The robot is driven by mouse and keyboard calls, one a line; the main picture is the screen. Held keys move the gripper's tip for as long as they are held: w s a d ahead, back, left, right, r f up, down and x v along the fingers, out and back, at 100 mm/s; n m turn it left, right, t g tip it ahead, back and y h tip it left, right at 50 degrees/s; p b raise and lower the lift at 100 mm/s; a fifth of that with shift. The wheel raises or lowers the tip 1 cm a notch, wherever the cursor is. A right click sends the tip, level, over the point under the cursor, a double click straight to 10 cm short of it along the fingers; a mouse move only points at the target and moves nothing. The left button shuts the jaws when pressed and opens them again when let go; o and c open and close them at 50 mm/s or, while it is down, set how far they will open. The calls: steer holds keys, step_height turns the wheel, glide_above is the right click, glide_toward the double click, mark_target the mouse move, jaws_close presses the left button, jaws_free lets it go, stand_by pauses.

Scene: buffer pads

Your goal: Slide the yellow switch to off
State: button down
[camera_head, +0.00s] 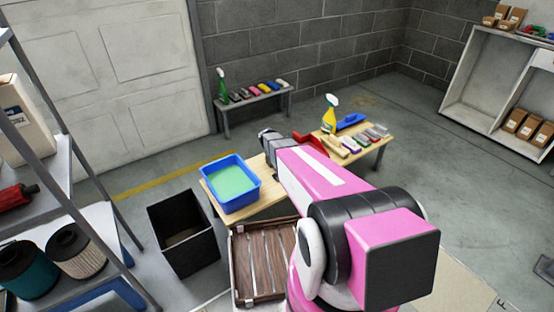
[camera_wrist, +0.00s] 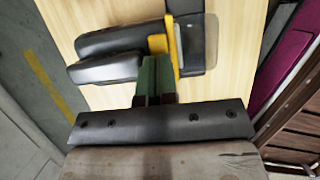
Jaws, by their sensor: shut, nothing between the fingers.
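In the wrist view, the yellow switch (camera_wrist: 172,45) is a bright yellow piece set among dark grey blocks of a device (camera_wrist: 108,69) on a pale wooden table top (camera_wrist: 70,15). The tips of my gripper (camera_wrist: 156,62) are two green fingers side by side, shut and empty. They overlap the lower left of the yellow piece in the picture; I cannot tell whether they touch it. The switch's lower part is partly hidden by the fingers. In the head view my pink arm covers the switch. A small dark grey shape shows past the arm's far end; I cannot tell if it is gripper or device.
A blue tub (camera_head: 208,190) with green contents stands on the near wooden table (camera_head: 244,212), left of my arm. A black bin (camera_head: 165,211) and a slatted crate (camera_head: 236,285) stand nearby.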

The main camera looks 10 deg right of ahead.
steer(key=shift+a, duration=0.1)
steer(key=shift+s+a, duration=0.2)
steer(key=shift+a, duration=0.05)
steer(key=s+a+r, duration=0.3)
steer(key=a+r, duration=0.3)
steer(key=r, duration=0.3)
steer(key=s+d+r+m+g+y, duration=0.1)
steer(key=s+d+r+m+y, duration=0.1)
steer(key=s+m, duration=0.8)
steer(key=s+d+r+m+y, duration=0.1)
steer(key=s+r+m, duration=0.4)
steer(key=s+m, duration=0.6)
steer(key=shift+d+r+m+g+y, duration=0.25)
steer(key=shift+d+m+g+y, duration=0.2)
steer(key=shift+m, duration=0.35)
steer(key=shift+a, duration=0.1)
